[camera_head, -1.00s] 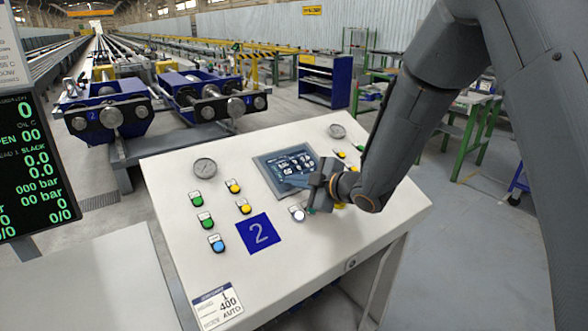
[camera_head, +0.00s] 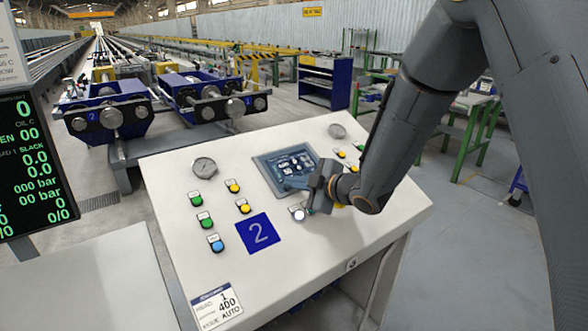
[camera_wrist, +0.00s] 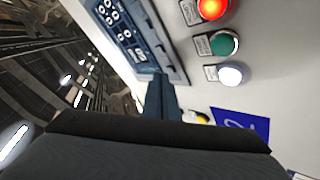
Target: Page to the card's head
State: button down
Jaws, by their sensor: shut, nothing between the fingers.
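The control panel's small dark screen (camera_head: 288,160) shows pale round marks too small to read. In the wrist view the screen (camera_wrist: 122,27) is seen at a slant, with several white rings. My gripper (camera_head: 300,183) is shut and empty, its tips at the screen's lower edge. In the wrist view the closed fingers (camera_wrist: 160,92) overlap the screen frame's edge; I cannot tell whether they touch it. A white card (camera_head: 218,307) at the panel's lower front left reads 1, 400 and AUTO; its smaller print is unclear.
Green, yellow and blue buttons (camera_head: 206,220) sit left of the screen, beside a blue plate marked 2 (camera_head: 258,233). A white button (camera_head: 298,214) is close below my gripper. A lit red button (camera_wrist: 212,8) shows in the wrist view. A readout (camera_head: 38,160) stands left.

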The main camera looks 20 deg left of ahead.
jog(key=shift+w+a+f+b, duration=0.1)
jog(key=shift+a+f+b, duration=0.05)
jog(key=shift+f+b, duration=0.25)
dwell(0.5)
jog(key=shift+r, duration=0.1)
jog(key=shift+s+d+r+p, duration=0.15)
jog(key=shift+r+p, duration=0.2)
jog(key=shift+r, duration=0.05)
jog(key=shift+s+d+r+p, duration=0.1)
jog(key=shift+d+r+p, duration=0.05)
jog(key=shift+r+p, duration=0.2)
jog(key=shift+r, duration=0.1)
jog(key=r+p, duration=0.1)
jog(key=s+d+r+p, duration=0.1)
jog(key=r, duration=0.1)
jog(key=d+r+p, duration=0.1)
jog(key=r, duration=0.1)
jog(key=shift+s+r+p, duration=0.1)
jog(key=shift+s+p, duration=0.2)
jog(key=shift+p, duration=0.05)
dwell(2.7)
jog(key=m, duration=0.6)
jog(key=r+m+p, duration=0.1)
jog(key=m, duration=0.6)
jog(key=s+r+m+t+p, duration=0.1)
jog(key=m, duration=0.5)
jog(key=shift+d+r, duration=0.1)
jog(key=shift+d, duration=0.15)
